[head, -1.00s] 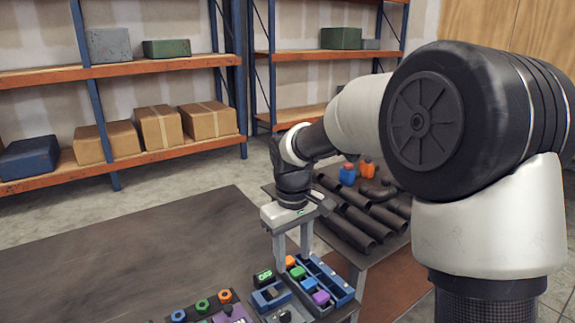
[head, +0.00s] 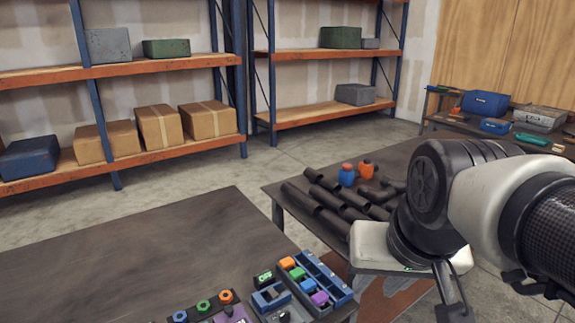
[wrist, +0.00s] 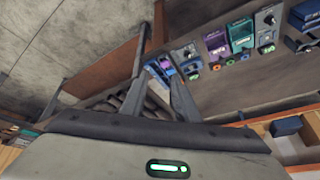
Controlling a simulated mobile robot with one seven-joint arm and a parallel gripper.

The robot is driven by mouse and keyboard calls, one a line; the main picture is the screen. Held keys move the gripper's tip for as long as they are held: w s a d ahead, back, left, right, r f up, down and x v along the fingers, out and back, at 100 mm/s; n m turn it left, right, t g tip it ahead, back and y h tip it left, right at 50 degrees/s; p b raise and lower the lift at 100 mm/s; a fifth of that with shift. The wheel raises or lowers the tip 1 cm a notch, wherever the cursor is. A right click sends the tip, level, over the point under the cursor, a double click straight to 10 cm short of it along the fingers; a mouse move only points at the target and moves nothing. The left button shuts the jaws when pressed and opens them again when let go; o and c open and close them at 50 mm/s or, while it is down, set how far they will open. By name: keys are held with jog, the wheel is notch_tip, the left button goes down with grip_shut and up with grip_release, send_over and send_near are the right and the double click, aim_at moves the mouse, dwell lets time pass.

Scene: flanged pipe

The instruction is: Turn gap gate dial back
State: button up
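A small dark knob (head: 284,317) shows at the bottom edge of the head view, beside a blue block with a slot (head: 270,297). I cannot tell for sure that this knob is the gap gate dial, and its pointer is too small to read. In the wrist view a round dial (wrist: 269,19) sits on a grey unit at the upper right; I cannot tell if it is the same one. My gripper (wrist: 159,50) is open and empty, its two fingers apart. In the head view it hangs right of the bench, away from the knob.
A blue tray (head: 333,283) with coloured blocks lies at the bench's (head: 150,250) right end. Coloured nuts (head: 203,306) lie left of it. The bench's left part is clear.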

jog(key=w+a+f+m+g, duration=0.1)
jog(key=w+a+m, duration=0.15)
jog(key=w, duration=0.45)
jog(key=m+g+b, duration=0.2)
jog(key=m+g, duration=0.2)
jog(key=m, duration=0.3)
send_over(285, 314)
notch_tip(285, 314, down, 16)
notch_tip(285, 314, down, 17)
jog(key=shift+r, duration=0.1)
grip_shut()
